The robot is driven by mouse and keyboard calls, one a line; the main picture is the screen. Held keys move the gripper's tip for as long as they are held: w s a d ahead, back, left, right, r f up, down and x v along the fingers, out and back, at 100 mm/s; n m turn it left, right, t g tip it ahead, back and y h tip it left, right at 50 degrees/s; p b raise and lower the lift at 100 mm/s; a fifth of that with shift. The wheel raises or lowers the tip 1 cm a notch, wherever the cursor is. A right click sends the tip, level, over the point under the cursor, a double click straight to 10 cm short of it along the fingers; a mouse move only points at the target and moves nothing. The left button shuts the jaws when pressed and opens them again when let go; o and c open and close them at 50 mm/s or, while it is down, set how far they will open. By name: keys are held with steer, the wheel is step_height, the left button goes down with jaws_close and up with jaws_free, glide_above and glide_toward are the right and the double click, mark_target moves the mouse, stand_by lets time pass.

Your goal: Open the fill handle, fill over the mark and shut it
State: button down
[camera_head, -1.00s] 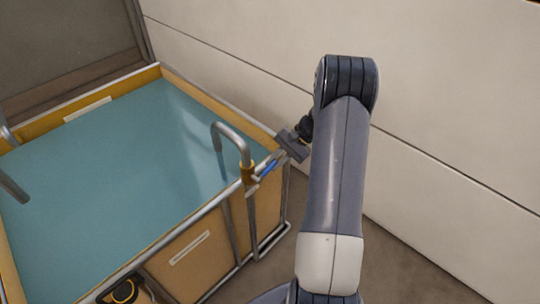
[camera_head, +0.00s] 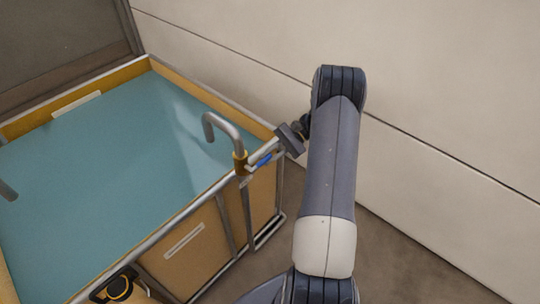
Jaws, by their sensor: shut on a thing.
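The fill spout (camera_head: 222,128) is a grey bent pipe that rises at the tank's right rim and curves over the water. A brass collar (camera_head: 239,163) is at its foot, and the blue fill handle (camera_head: 264,159) sticks out to the right of it. My gripper (camera_head: 271,153) is shut on the blue handle from the right; its fingertips are small and partly hidden. The yellow tank (camera_head: 20,128) holds teal water (camera_head: 110,170). A pale strip (camera_head: 77,103), perhaps the mark, is on the far inner wall, and the water edge lies just below it. No stream shows clearly at the spout.
A pale panelled wall (camera_head: 430,90) stands close behind my arm and the tank. A metal frame (camera_head: 248,215) runs along the tank's outside. A black and yellow round fitting (camera_head: 118,288) is at the lower left. Bare floor (camera_head: 400,270) lies right of my arm.

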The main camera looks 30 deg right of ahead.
steer(key=c, duration=1.7)
jaws_free()
steer(key=shift+d, duration=0.1)
steer(key=v, duration=1)
steer(key=shift+d+r, duration=0.15)
steer(key=shift+d, duration=0.15)
